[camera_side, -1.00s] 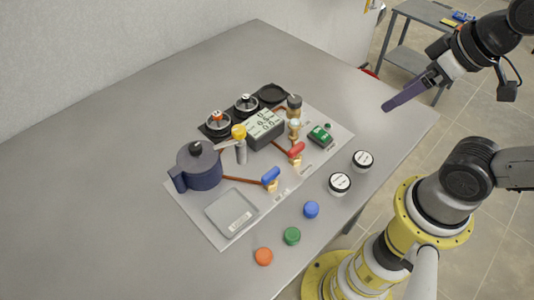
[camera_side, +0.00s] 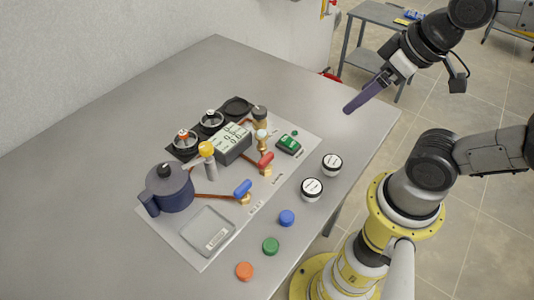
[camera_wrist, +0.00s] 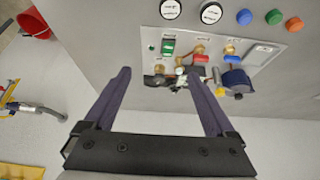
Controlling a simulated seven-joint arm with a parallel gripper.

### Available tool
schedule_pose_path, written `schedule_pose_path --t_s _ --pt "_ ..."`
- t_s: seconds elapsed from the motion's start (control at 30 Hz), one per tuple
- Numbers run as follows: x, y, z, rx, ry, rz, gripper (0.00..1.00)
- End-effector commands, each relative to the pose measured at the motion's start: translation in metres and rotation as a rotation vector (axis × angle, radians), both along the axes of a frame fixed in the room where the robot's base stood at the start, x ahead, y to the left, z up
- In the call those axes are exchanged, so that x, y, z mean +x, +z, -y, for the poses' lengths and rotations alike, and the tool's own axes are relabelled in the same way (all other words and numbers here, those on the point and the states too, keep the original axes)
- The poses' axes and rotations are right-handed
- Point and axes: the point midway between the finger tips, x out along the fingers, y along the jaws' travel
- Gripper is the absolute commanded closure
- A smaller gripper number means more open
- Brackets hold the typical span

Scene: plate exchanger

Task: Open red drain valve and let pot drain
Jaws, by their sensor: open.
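The red valve handle (camera_side: 265,160) sits on a brass fitting on the grey panel (camera_side: 283,182); it also shows in the wrist view (camera_wrist: 200,58). The dark blue pot (camera_side: 172,188) with a black lid knob stands at the panel's left, joined by copper pipe to the blue-handled valve (camera_side: 242,188). The pot is partly visible in the wrist view (camera_wrist: 236,78). My gripper (camera_side: 348,110) is open and empty, above the right side of the table, well apart from the red valve. In the wrist view both long purple fingers (camera_wrist: 158,76) are spread with nothing between them.
Two white-topped jars (camera_side: 312,188) and blue, green and orange caps (camera_side: 271,246) line the front. The table's left is clear.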

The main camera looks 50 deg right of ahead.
Motion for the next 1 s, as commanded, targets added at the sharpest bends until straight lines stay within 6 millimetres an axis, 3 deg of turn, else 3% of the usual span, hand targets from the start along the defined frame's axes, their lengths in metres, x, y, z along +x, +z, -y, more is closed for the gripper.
schedule_pose_path --t_s 0.03,0.23,0.47,0.63,0.8,1.0 --pt "0.000 0.000 0.000 0.000 0.000 0.000 0.15" --pt "-0.002 0.000 -0.002 0.068 -0.110 -0.010 0.50" --pt "0.016 0.017 -0.023 0.372 -0.526 -0.102 0.50" --pt "0.054 0.021 -0.043 0.597 -0.933 -0.299 0.50" --pt "0.099 0.009 -0.057 0.714 -1.278 -0.508 0.50" --pt "0.133 -0.017 -0.060 0.719 -1.430 -0.651 0.50"
